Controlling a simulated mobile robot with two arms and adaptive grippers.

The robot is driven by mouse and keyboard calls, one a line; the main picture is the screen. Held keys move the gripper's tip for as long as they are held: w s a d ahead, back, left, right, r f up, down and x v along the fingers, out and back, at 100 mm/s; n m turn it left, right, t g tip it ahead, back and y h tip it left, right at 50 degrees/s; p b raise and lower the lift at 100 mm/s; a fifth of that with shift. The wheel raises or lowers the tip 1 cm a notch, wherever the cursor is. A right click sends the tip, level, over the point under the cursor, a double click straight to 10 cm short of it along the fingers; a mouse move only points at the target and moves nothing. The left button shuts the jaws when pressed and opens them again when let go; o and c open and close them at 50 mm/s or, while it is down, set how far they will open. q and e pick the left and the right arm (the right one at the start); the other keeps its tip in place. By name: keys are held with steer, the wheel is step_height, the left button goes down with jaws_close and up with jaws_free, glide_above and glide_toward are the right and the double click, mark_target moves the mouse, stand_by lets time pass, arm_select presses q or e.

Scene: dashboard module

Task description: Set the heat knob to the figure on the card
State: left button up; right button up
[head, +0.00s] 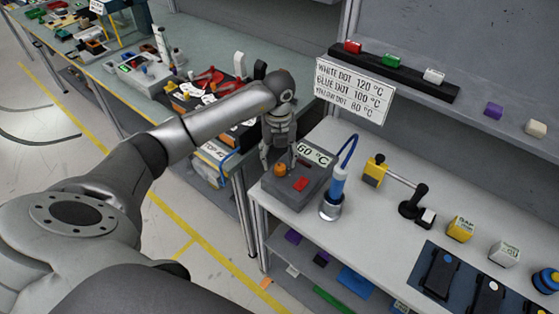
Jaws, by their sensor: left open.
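A grey box (296,192) stands at the left end of the light bench. On its top are an orange knob (280,170) and a red rectangular part (301,184). A white plate reading "60 °C" (316,155) is at the box's back. A larger white card (355,91) hangs from the shelf edge and reads white dot 120 °C, blue dot 100 °C, yellow dot 80 °C. My left gripper (278,160) points down over the knob, open, its fingers on either side of it; contact cannot be told. The knob's pointer is too small to read. My right gripper is not in view.
A blue-handled tool (338,182) with a cable stands in a metal holder right of the box. A yellow block with a rod (375,170) is farther right. Black units (440,271) lie on a dark mat. Another cluttered bench (118,80) is at left.

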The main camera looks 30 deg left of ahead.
mark_target(280, 167)
arm_select(q)
steer(key=f, duration=0.4)
steer(key=shift+w+p, duration=0.35)
steer(key=shift+p, duration=0.05)
steer(key=shift+f, duration=0.1)
steer(key=shift+s, duration=0.15)
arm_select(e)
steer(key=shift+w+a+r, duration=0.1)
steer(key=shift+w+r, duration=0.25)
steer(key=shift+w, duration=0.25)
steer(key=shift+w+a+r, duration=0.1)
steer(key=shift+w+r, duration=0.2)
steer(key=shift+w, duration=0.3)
